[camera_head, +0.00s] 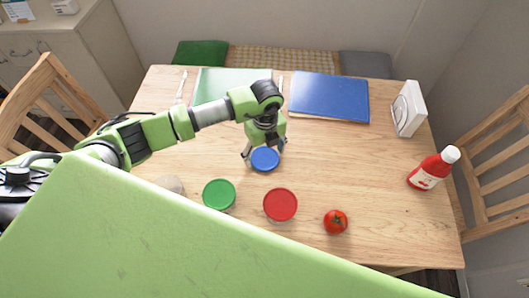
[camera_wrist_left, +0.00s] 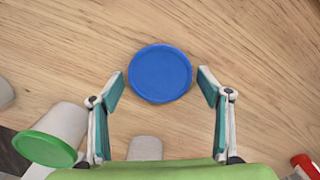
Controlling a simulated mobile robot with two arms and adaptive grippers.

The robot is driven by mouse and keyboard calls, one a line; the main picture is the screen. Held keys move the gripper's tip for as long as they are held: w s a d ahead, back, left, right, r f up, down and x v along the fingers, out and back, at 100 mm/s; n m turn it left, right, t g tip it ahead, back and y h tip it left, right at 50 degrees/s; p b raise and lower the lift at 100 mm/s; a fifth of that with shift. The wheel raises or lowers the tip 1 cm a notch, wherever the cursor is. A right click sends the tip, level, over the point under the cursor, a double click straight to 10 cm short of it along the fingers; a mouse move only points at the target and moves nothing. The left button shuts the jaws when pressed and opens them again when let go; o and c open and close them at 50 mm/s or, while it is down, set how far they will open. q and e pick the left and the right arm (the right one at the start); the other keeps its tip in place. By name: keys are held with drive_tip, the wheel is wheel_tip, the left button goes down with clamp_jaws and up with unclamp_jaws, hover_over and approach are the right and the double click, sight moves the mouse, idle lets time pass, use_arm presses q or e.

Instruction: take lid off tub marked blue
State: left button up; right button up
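The tub with the blue lid (camera_head: 265,159) stands on the wooden table, directly below my left gripper (camera_head: 264,154). In the left wrist view the round blue lid (camera_wrist_left: 160,73) lies a little ahead of and between the two open fingers (camera_wrist_left: 160,84), with a gap on each side. The lid looks closed on its tub, whose body is mostly hidden under it. My left gripper is open and holds nothing. My right gripper is not in view.
A green-lidded tub (camera_head: 219,194), a red-lidded tub (camera_head: 280,204) and a tomato (camera_head: 335,221) stand nearer the front edge. A red bottle (camera_head: 433,169) and a white box (camera_head: 408,109) are at the right. Green (camera_head: 222,83) and blue (camera_head: 330,97) placemats lie at the back.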

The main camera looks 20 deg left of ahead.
sight(265, 157)
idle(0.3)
use_arm(q)
drive_tip(key=shift+r, duration=0.25)
wheel_tip(265, 157, up, 12)
drive_tip(key=b, duration=0.1)
drive_tip(key=shift+d+f, duration=0.1)
